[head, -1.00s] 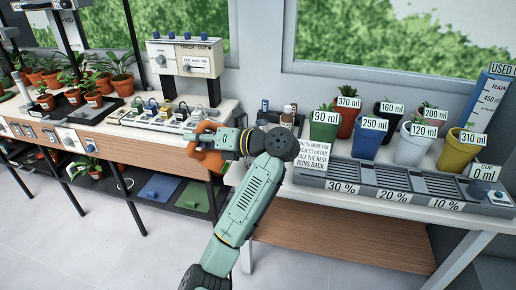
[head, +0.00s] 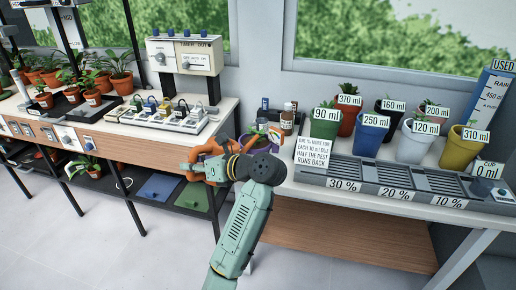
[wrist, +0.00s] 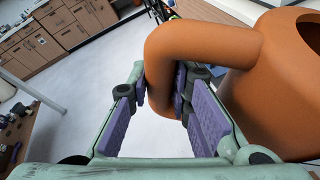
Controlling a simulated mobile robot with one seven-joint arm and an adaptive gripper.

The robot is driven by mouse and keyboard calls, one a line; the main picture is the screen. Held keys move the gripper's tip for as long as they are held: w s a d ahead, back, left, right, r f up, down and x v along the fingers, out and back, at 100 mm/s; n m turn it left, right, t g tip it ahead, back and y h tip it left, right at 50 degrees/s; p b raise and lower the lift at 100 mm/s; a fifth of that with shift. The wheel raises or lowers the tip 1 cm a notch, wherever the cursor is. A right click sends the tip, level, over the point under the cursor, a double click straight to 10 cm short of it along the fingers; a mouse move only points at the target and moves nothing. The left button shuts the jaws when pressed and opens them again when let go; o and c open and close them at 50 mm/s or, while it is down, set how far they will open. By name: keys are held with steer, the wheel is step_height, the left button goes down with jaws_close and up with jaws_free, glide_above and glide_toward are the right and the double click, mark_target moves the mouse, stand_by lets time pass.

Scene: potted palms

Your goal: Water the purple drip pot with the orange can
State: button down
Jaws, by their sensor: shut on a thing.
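The orange can (head: 211,149) is at the end of my arm in the head view, partly hidden by my gripper (head: 193,168). In the wrist view my gripper (wrist: 150,100) is shut on the can's thick curved handle, with purple pads on either side of it. The can's body (wrist: 270,85) fills the right of that view, with a dark opening at the upper right. The purple drip pot (head: 246,141) stands on the bench behind my arm, to the right of the can.
Several labelled pots stand on the right bench, behind a grey tray (head: 400,186) marked 30 %, 20 % and 10 %. A white note card (head: 314,152) leans before the green pot (head: 325,125). Small bottles (head: 287,118) stand behind. Potted palms and a timer box (head: 185,55) are left.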

mark_target(194, 175)
step_height(194, 175, down, 3)
steer(key=shift+f+n+h+b, duration=0.1)
steer(key=shift+n+h+b, duration=0.2)
steer(key=shift+n, duration=0.2)
steer(key=shift+r+p, duration=1.45)
steer(key=shift+p, duration=0.15)
steer(key=shift+r, duration=0.75)
